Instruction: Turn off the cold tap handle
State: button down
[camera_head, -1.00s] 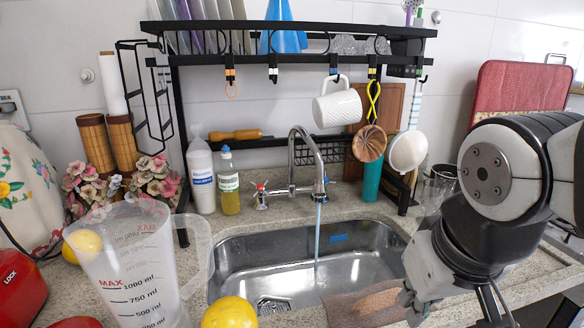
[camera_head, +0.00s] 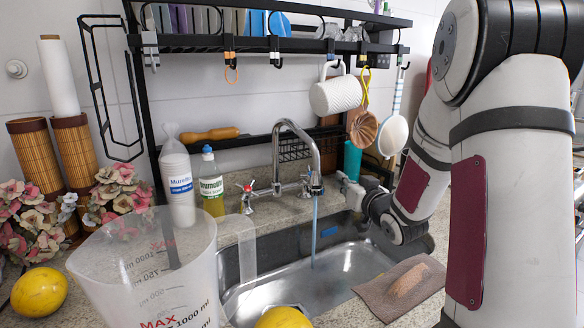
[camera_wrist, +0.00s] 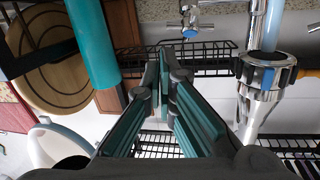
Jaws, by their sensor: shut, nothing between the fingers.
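The chrome tap (camera_head: 300,140) arches over the sink, and a thin bluish stream (camera_head: 314,235) runs from its spout. The red-marked handle (camera_head: 246,190) is on its left. My gripper (camera_head: 345,182) is just right of the spout. Its shut, empty fingers (camera_wrist: 164,60) point toward the cold handle's area; contact is not visible. The spout (camera_wrist: 260,92) is to their right in the wrist view.
A teal cylinder (camera_head: 352,160) stands close behind my gripper. Bottles (camera_head: 211,185) and a measuring jug (camera_head: 150,265) are left.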

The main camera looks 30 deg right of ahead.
jog(key=w, duration=1)
jog(key=shift+w+d+t+b, duration=0.3)
jog(key=shift+w, duration=0.1)
jog(key=shift+s+f+b, duration=0.6)
jog(key=shift+f+b, duration=0.05)
jog(key=shift+b, duration=0.2)
dwell(0.6)
jog(key=shift+s+a, duration=0.1)
jog(key=shift+s+a+f+b, duration=0.2)
jog(key=shift+f+b, duration=0.1)
jog(key=shift+b, duration=0.25)
jog(key=shift+s+a+f, duration=0.15)
jog(key=shift+a+f, duration=0.1)
jog(key=shift+f, duration=0.05)
jog(key=s+r, duration=0.1)
jog(key=s, duration=1.1)
jog(key=shift+a+r, duration=0.15)
jog(key=shift+a, duration=0.25)
